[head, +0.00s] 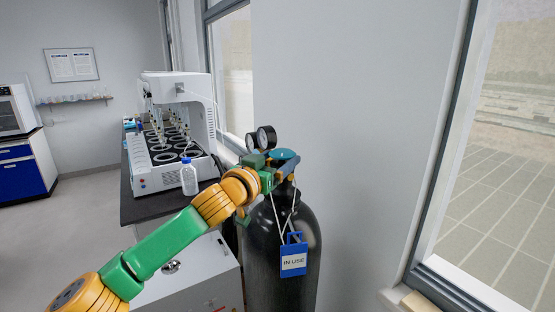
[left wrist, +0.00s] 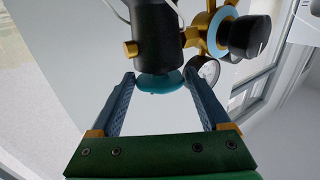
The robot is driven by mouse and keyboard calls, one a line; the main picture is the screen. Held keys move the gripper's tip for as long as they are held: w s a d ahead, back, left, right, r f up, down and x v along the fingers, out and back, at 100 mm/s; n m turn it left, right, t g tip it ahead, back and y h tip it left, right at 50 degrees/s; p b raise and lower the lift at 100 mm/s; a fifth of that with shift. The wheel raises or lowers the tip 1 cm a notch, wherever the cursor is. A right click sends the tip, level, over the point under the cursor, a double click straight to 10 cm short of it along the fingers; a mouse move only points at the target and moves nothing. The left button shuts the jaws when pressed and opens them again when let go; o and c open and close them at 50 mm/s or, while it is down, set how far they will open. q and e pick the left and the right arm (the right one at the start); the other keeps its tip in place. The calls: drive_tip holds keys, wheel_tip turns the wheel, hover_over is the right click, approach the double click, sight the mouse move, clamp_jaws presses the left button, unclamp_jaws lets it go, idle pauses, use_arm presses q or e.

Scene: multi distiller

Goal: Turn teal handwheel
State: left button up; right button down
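The teal handwheel (head: 285,155) sits on top of a black gas cylinder (head: 283,250) beside the wall. In the left wrist view, which looks upside down, the teal handwheel (left wrist: 160,82) lies between the fingertips. My left gripper (head: 288,168) is at the cylinder's top, just below and beside the handwheel in the head view. In the left wrist view my left gripper (left wrist: 159,76) has its two blue fingers spread on either side of the wheel. Small gaps seem to show, though contact is hard to tell. My right gripper is in neither view.
Two pressure gauges (head: 266,138) stand close to the left of the handwheel. A blue "IN USE" tag (head: 293,258) hangs on the cylinder. A bench with a white distiller (head: 180,100) and a clear bottle (head: 188,178) is to the left. The wall and window are at right.

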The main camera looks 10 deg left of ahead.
use_arm(q)
drive_tip(key=shift+c, duration=1.4)
drive_tip(key=shift+d+f+y+b, duration=0.1)
drive_tip(key=shift+f+y+b, duration=0.15)
drive_tip(key=shift+b, duration=0.3)
drive_tip(key=n+y+b, duration=0.2)
drive_tip(key=y+b, duration=0.1)
drive_tip(key=shift+d+f+t, duration=0.1)
drive_tip(key=shift+d+t, duration=0.2)
drive_tip(key=shift+n+y+b, duration=0.3)
drive_tip(key=shift+n+y, duration=0.2)
drive_tip(key=shift+y, duration=0.05)
drive_tip(key=shift+d+n+y, duration=0.15)
drive_tip(key=shift+n+y, duration=0.25)
drive_tip(key=shift+y, duration=0.2)
drive_tip(key=shift+d+r+n+y+b, duration=0.1)
drive_tip(key=shift+r+n+y+b, duration=0.2)
drive_tip(key=shift+n+y, duration=0.55)
drive_tip(key=shift+d+n+g+y+p, duration=0.15)
drive_tip(key=shift+n+g+y+p, duration=0.5)
drive_tip(key=shift+y, duration=1.3)
drive_tip(key=shift+n, duration=0.4)
drive_tip(key=shift+r, duration=0.1)
